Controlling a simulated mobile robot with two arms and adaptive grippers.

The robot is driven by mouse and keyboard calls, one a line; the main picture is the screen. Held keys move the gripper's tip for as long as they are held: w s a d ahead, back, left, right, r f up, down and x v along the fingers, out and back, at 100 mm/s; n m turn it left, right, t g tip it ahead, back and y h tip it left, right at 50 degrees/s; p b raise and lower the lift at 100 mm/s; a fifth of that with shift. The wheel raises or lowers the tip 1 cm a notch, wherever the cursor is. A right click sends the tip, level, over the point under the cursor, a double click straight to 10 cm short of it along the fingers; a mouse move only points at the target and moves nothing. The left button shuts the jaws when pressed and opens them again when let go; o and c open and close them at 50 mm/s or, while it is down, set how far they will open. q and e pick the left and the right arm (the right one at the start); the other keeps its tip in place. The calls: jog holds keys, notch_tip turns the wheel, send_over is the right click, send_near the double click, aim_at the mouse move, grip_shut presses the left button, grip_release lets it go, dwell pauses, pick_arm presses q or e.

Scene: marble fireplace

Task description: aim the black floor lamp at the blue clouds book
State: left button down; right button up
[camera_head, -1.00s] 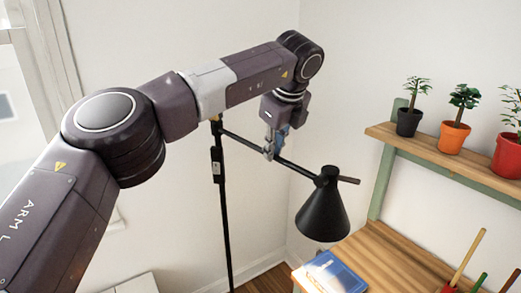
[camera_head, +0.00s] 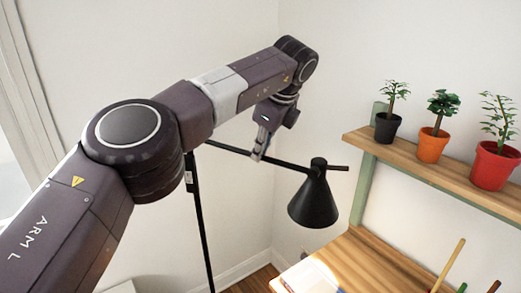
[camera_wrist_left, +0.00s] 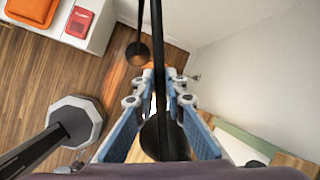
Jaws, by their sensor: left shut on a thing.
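The black floor lamp has a thin pole (camera_head: 203,230), a long arm and a conical shade (camera_head: 313,203) that points down over the wooden desk. My left gripper (camera_head: 259,152) is shut on the lamp's arm, to the left of the shade; in the left wrist view the arm runs between its fingers (camera_wrist_left: 160,88) and the shade (camera_wrist_left: 164,140) shows beneath. The blue clouds book (camera_head: 310,277) lies on the desk just below the shade, cut by the bottom edge and washed pale by bright light, so its cover is hard to read. My right gripper is not in view.
A wooden shelf (camera_head: 430,171) above the desk (camera_head: 375,263) carries black, orange and red plant pots. Pencils stand at the desk's lower right. White walls close the corner behind the lamp. A white surface with a red item (camera_wrist_left: 79,22) shows in the wrist view.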

pick_arm(q)
jog(key=c, duration=2.1)
grip_release()
jog(key=shift+o, duration=0.7)
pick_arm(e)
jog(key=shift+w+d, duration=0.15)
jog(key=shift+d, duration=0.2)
pick_arm(q)
jog(key=shift+r, duration=0.1)
jog(key=v, duration=1.2)
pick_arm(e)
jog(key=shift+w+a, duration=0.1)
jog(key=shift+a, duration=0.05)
pick_arm(q)
jog(key=shift+s, duration=0.15)
